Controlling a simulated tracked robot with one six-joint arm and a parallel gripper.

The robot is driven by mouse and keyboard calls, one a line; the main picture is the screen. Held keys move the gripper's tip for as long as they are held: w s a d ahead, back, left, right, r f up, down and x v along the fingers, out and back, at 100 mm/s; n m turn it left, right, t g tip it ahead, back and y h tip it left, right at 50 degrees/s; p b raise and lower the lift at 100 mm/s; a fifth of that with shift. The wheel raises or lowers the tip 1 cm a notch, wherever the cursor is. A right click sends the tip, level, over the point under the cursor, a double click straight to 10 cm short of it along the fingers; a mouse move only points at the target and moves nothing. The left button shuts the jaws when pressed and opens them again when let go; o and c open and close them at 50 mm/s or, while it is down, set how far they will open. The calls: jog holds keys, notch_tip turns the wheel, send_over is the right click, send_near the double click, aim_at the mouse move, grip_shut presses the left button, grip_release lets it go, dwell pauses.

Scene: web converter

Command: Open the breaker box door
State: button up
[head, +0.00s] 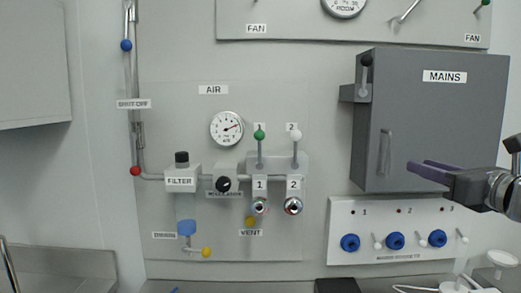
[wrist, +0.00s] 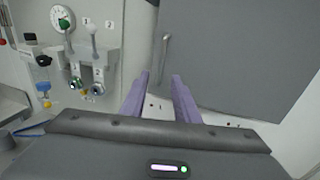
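The breaker box (head: 440,120) is a dark grey box labelled MAINS at the upper right of the head view. Its door (wrist: 235,50) looks closed and fills the upper right of the wrist view. A vertical grey bar handle (head: 385,153) sits near the door's left edge; it also shows in the wrist view (wrist: 164,52). A lever with a black knob (head: 366,62) is on the box's left side. My gripper (head: 412,170), with purple fingers, is in front of the door, right of the handle in the head view. In the wrist view its fingers (wrist: 160,78) are apart and empty, pointing toward the handle.
A white panel with blue knobs (head: 396,241) and small switches is below the box. Left of the box are the air gauge (head: 226,128), valve levers (head: 259,135) and filter (head: 181,180). The wall between valves and box is bare.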

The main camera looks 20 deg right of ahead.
aim_at(389, 154)
jog(key=shift+s+d+r, duration=0.1)
jog(key=shift+r, duration=0.15)
jog(key=w, duration=0.4)
jog(key=w+d, duration=0.1)
jog(key=w, duration=0.8)
jog(key=shift+w+d, duration=0.15)
jog(key=shift+w, duration=0.25)
jog(key=shift+c, duration=0.7)
grip_shut()
jog(key=shift+s, duration=0.1)
